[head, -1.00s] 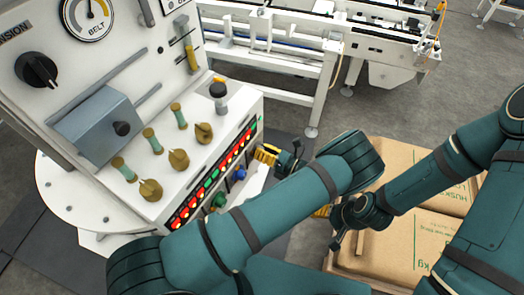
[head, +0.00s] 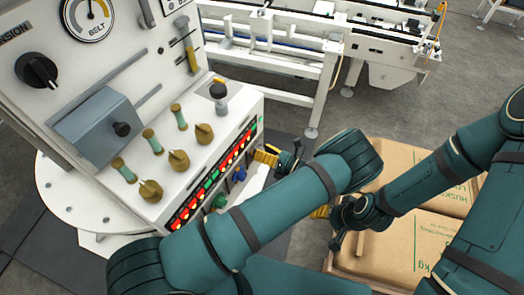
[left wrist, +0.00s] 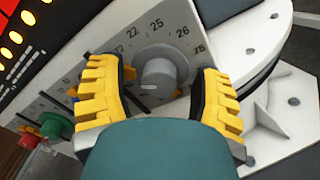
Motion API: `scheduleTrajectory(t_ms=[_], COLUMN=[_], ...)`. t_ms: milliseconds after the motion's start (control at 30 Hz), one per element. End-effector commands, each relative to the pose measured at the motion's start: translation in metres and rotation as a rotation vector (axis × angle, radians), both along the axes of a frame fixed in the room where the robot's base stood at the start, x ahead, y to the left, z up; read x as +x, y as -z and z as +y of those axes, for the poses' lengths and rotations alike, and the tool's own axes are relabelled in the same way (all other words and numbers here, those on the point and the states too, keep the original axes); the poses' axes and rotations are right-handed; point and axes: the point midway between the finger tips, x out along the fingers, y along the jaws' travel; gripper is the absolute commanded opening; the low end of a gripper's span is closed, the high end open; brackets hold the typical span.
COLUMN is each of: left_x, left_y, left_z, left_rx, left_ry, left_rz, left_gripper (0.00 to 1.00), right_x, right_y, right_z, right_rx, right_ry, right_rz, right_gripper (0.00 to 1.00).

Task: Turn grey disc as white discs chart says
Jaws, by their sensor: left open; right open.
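The grey disc (left wrist: 160,72) is a round grey knob with a short white mark near its lower edge, on a white panel printed with numbers such as 22, 25 and 26. In the left wrist view, my left gripper (left wrist: 160,92) is open, its yellow fingers on either side of the disc, with gaps showing. In the head view, my left gripper (head: 266,157) is beside the console's right side, and the disc is hidden. My right gripper (head: 323,212) is partly hidden behind my left arm, above the cartons. I cannot make out a white discs chart.
The white console (head: 215,140) carries brass-coloured levers, lit red and green buttons, and a BELT gauge (head: 88,16). Green (head: 219,201) and blue (head: 239,174) knobs are on its front. A white conveyor frame (head: 290,55) stands behind.

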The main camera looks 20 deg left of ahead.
Motion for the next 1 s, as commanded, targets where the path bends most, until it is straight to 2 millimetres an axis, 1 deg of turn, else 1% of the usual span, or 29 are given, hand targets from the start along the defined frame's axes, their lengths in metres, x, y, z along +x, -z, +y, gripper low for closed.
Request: scheduleTrajectory(t_ms=[67, 167, 267, 500, 600, 700, 833, 1000], left_x=[0.0, 0.0, 0.0, 0.0, 0.0, 0.0, 0.0, 0.0], left_y=[-0.001, -0.007, -0.021, -0.067, -0.082, -0.093, -0.099, -0.101], left_z=[0.0, 0.0, 0.0, 0.0, 0.0, 0.0, 0.0, 0.0], left_rx=[0.0, -0.001, -0.002, -0.001, -0.001, -0.001, 0.001, 0.0], left_ry=[0.0, -0.001, -0.001, -0.001, -0.001, -0.001, -0.001, 0.0], left_rz=[0.0, -0.001, -0.002, -0.002, -0.003, -0.002, 0.0, 0.0], left_gripper=[0.65, 0.65, 0.65, 0.65, 0.65, 0.65, 0.65, 0.65], right_x=[0.0, 0.0, 0.0, 0.0, 0.0, 0.0, 0.0, 0.0], right_y=[0.0, 0.0, 0.0, 0.0, 0.0, 0.0, 0.0, 0.0], right_z=[0.0, 0.0, 0.0, 0.0, 0.0, 0.0, 0.0, 0.0], right_rx=[0.0, 0.0, 0.0, 0.0, 0.0, 0.0, 0.0, 0.0], right_ry=[0.0, 0.0, 0.0, 0.0, 0.0, 0.0, 0.0, 0.0], right_rz=[0.0, 0.0, 0.0, 0.0, 0.0, 0.0, 0.0, 0.0], right_gripper=[0.65, 0.65, 0.65, 0.65, 0.65, 0.65, 0.65, 0.65])
